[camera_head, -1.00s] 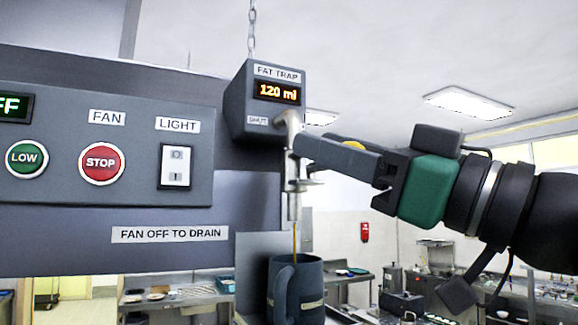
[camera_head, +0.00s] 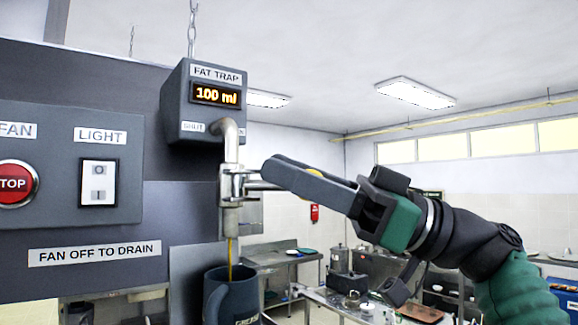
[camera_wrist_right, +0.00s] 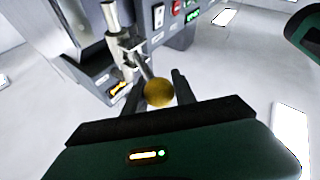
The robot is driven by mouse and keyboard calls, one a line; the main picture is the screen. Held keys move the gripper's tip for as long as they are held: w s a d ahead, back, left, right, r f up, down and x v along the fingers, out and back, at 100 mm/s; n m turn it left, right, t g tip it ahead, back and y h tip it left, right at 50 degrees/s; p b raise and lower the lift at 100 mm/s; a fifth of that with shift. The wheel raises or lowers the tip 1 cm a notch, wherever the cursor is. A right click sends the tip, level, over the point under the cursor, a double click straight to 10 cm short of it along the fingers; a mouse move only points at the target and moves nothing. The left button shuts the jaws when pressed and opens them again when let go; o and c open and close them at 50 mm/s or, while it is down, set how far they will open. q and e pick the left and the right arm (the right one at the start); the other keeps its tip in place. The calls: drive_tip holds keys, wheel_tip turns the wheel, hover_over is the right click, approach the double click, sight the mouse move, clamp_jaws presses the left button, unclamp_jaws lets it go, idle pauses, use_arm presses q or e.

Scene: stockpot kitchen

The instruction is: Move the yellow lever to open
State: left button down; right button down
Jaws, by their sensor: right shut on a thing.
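The lever's round yellow knob (camera_wrist_right: 159,93) sits between the fingers of my right gripper in the right wrist view, on a thin metal stem from the valve. In the head view, only a sliver of the yellow knob (camera_head: 305,197) shows between the dark fingers. My right gripper (camera_head: 268,172) is shut on it, right of the metal spout (camera_head: 230,150). The spout hangs under the grey FAT TRAP box (camera_head: 195,125), whose display reads 100 ml. A thin yellow-brown stream runs into a dark mug (camera_head: 222,300) below.
A grey panel (camera_head: 60,215) with a red STOP button (camera_head: 14,184) and a LIGHT switch (camera_head: 99,182) stands left of the spout. A chain (camera_head: 192,28) rises above the box. Steel counters (camera_head: 285,257) with kitchenware stand well behind.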

drive_tip(key=shift+w+f, duration=0.15)
drive_tip(key=c, duration=1.3)
unclamp_jaws()
drive_tip(key=shift+a, duration=0.1)
drive_tip(key=shift+o, duration=1.1)
drive_tip(key=shift+w+a, duration=0.1)
drive_tip(key=shift+w, duration=0.05)
drive_tip(key=shift+o, duration=0.2)
drive_tip(key=shift+w+a, duration=0.25)
drive_tip(key=shift+a, duration=0.1)
use_arm(q)
drive_tip(key=b+x, duration=0.2)
drive_tip(key=shift+f+b, duration=0.3)
drive_tip(key=shift+f, duration=0.1)
use_arm(e)
drive_tip(key=v, duration=1.7)
drive_tip(key=shift+d, duration=0.2)
use_arm(q)
drive_tip(key=shift+a, duration=0.2)
use_arm(e)
drive_tip(key=shift+w+a, duration=0.15)
drive_tip(key=shift+a, duration=0.05)
